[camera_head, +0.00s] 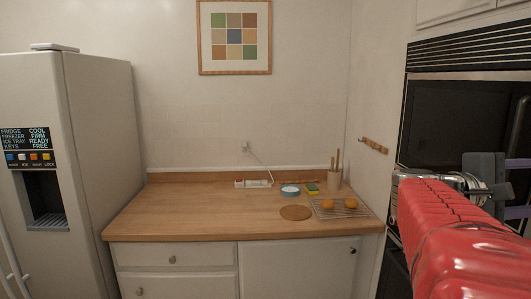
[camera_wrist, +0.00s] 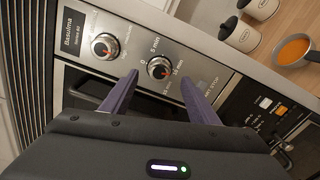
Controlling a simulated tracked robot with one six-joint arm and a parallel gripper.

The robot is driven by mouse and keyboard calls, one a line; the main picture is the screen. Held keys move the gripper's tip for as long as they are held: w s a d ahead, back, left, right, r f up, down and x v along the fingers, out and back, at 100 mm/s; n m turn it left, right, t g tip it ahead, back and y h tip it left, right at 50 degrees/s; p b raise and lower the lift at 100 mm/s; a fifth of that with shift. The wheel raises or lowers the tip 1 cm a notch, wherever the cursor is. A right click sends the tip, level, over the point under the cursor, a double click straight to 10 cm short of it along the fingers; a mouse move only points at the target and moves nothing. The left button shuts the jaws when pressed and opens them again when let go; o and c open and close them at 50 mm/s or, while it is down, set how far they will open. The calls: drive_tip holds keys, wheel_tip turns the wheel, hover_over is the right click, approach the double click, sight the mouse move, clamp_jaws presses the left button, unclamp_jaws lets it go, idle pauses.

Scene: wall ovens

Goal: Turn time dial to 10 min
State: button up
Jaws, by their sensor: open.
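In the head view my gripper (camera_head: 518,188) is at the right edge, in front of the oven (camera_head: 455,115), partly cut off.
A second, similar dial (camera_wrist: 104,46) sits to the left on the panel, close to the left finger. Cream canisters (camera_wrist: 240,36) and an orange-filled pan (camera_wrist: 293,50) are at upper right. The wooden counter (camera_head: 190,210) holds a rack with oranges (camera_head: 351,204).

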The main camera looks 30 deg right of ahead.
drive_tip(key=x, duration=0.5)
drive_tip(key=shift+c, duration=0.5)
drive_tip(key=c, duration=0.9)
drive_tip(key=shift+f, duration=0.1)
drive_tip(key=shift+c, duration=0.2)
drive_tip(key=shift+n, duration=0.6)
drive_tip(key=o, duration=0.8)
drive_tip(key=shift+o, duration=1.2)
